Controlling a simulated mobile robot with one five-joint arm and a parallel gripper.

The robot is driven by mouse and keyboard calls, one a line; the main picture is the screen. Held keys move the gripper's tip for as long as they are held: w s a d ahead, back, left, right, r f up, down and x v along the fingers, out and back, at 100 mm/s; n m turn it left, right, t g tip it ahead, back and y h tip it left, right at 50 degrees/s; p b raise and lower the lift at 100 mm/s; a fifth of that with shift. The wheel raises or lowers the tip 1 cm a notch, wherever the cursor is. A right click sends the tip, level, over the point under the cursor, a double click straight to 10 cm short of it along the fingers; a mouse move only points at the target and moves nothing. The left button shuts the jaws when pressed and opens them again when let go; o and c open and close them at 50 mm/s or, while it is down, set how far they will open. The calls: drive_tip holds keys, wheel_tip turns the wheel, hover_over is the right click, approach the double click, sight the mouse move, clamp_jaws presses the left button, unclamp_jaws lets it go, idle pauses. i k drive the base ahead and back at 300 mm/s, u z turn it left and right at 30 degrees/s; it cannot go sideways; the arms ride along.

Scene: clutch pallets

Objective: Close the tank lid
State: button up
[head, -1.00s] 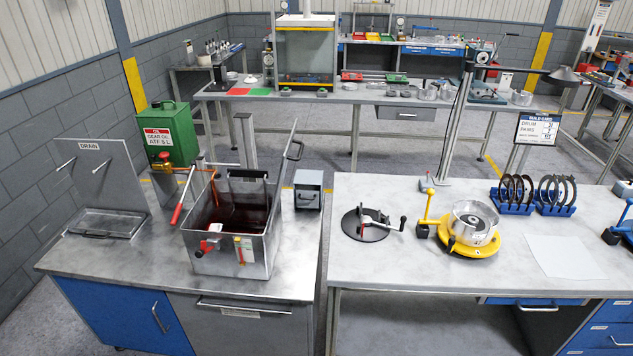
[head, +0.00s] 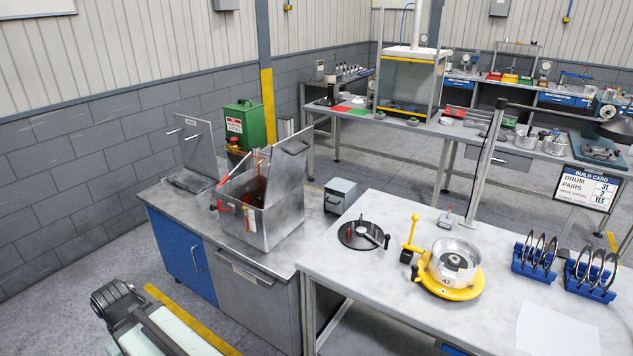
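The steel tank (head: 268,232) stands on the left metal bench, at the left of the middle in the head view. Its lid (head: 292,168) is open and stands up, tilted, from the tank's right side, leaving the top open. Dark reddish contents show inside, but the rim and lid hide part of them. A red-handled lever and a red fitting (head: 222,207) are at the tank's left and front.
A green oil can (head: 245,123) and an upright drain panel (head: 199,150) stand behind the tank. A small grey box (head: 340,195) is right of it. The right bench holds a black disc (head: 362,236), a yellow fixture (head: 452,284) and blue racks (head: 535,257).

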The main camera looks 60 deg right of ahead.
sight(287, 157)
drive_tip(key=z, duration=0.05)
drive_tip(key=k, duration=0.2)
drive_tip(key=z, duration=1.5)
drive_tip(key=i, duration=1)
drive_tip(key=u, duration=0.05)
drive_tip(key=k, duration=0.5)
drive_tip(key=u, duration=0.3)
drive_tip(key=i, duration=0.2)
drive_tip(key=u, duration=0.1)
